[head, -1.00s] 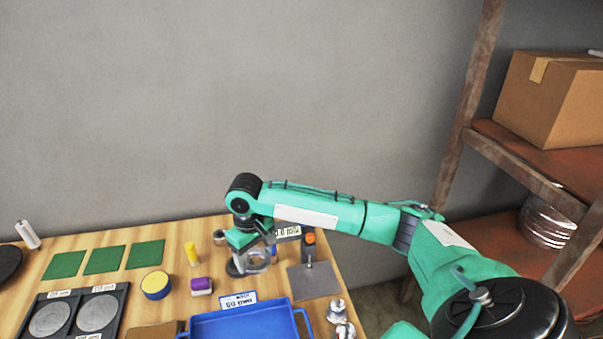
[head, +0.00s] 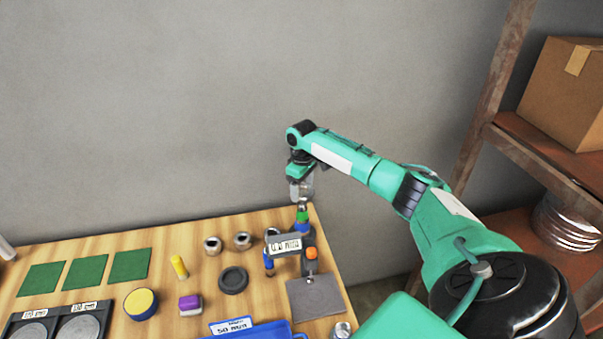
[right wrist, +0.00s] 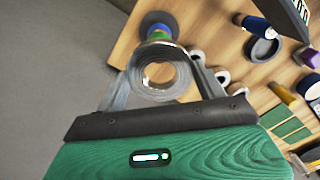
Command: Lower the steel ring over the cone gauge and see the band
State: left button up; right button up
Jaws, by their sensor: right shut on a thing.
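My right gripper (head: 303,196) is shut on the steel ring (right wrist: 146,84), which sits between its two fingers in the right wrist view (right wrist: 160,88). The ring looks pale grey, with an open hole in its middle. The cone gauge (head: 303,215) stands upright at the back right of the table, with a steel tip and green and blue bands. In the head view the ring is just above the gauge tip. In the right wrist view the banded gauge (right wrist: 157,31) shows past the ring; I cannot tell if they touch. My left gripper is not in view.
A blue tray (head: 262,331) is at the front. The wall is behind.

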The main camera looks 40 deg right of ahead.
aim_at(302, 204)
jog(key=shift+w+d+r, duration=0.15)
jog(key=shift+w+d, duration=0.05)
jog(key=shift+w, duration=0.1)
jog(key=shift+r, duration=0.15)
jog(key=shift+s+a+r, duration=0.3)
jog(key=shift+s, duration=0.05)
jog(key=shift+w+d, duration=0.1)
jog(key=shift+d, duration=0.05)
jog(key=shift+f+p, duration=0.35)
jog(key=shift+f, duration=0.55)
notch_tip(302, 204, down, 2)
jog(key=shift+f+b, duration=0.1)
jog(key=shift+b, duration=0.2)
jog(key=shift+f, duration=0.55)
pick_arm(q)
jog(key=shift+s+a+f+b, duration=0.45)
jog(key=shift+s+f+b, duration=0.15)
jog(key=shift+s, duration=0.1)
pick_arm(e)
jog(key=shift+f, duration=1.3)
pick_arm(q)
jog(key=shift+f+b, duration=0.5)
pick_arm(e)
jog(key=shift+f, duration=1)
